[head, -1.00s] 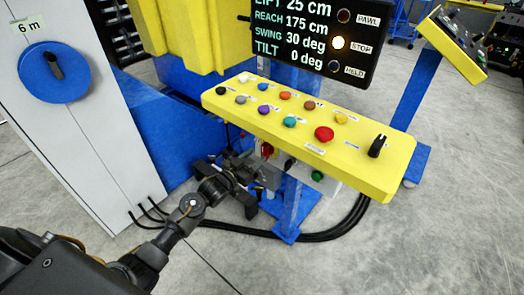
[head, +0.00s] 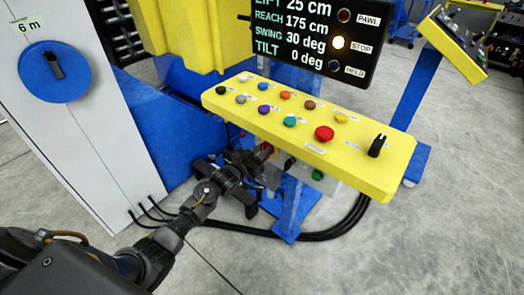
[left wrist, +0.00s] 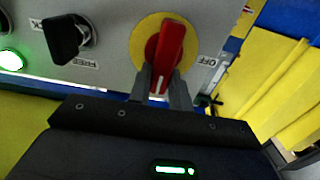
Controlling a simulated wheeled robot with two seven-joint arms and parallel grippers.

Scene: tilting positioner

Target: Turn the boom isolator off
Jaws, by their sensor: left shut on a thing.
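The boom isolator is a red handle (left wrist: 170,50) on a round yellow plate (left wrist: 140,38), set in a grey panel. In the left wrist view the handle stands nearly upright, with an OFF label (left wrist: 207,61) to its right. My left gripper (left wrist: 164,85) is shut on the red handle, one finger on each side. In the head view my left gripper (head: 255,163) is under the left part of the yellow console, and a bit of the red handle (head: 267,149) shows there. My right gripper is not in view.
A black FUSE switch (left wrist: 66,38) and a lit green lamp (left wrist: 11,60) sit on the same panel. The yellow console (head: 370,175) with several buttons overhangs my gripper. A display (head: 315,40) reads TILT 0 deg. A grey cabinet (head: 90,150) stands left; cables lie below.

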